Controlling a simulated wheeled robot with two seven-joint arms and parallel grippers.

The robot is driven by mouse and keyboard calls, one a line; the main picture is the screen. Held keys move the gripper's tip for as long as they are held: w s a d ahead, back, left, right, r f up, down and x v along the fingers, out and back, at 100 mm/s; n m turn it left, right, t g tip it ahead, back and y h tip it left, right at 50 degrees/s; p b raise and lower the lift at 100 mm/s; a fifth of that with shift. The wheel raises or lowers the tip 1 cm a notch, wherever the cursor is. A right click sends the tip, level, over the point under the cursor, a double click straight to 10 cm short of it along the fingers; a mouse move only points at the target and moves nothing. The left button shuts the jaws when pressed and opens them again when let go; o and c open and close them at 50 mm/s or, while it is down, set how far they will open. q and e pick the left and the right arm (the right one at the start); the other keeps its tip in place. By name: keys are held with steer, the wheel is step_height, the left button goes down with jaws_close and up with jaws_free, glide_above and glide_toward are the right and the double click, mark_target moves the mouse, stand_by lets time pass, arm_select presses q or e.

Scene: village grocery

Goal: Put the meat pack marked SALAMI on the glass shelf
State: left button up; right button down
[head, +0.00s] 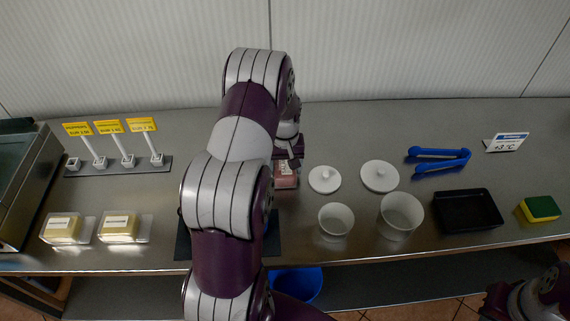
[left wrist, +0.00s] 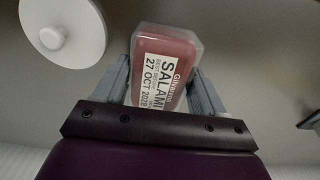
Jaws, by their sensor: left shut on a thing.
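The meat pack marked SALAMI (left wrist: 165,62) is a clear pack with pink-red contents and a white label reading SALAMI in the left wrist view. My left gripper (left wrist: 160,78) is shut on it, one finger on each side. In the head view the pack (head: 285,178) shows just below my left gripper (head: 289,152), over the middle of the counter, partly hidden by my arm. I cannot tell whether it touches the counter. A metal-framed case with a glassy panel (head: 18,170) stands at the left edge; I cannot tell whether it holds the glass shelf. My right arm shows at bottom right, its fingers unclear.
Two label-marked packs (head: 62,228) (head: 119,227) lie front left, below yellow price signs (head: 108,127). A dark mat (head: 183,240) lies under my arm. Right are white pots (head: 401,214) (head: 336,219), lids (head: 380,176) (head: 325,179), blue tongs (head: 440,158), a black tray (head: 468,210) and a sponge (head: 540,208).

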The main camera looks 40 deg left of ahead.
arm_select(q)
steer(key=shift+f, duration=0.15)
steer(key=o, duration=1.2)
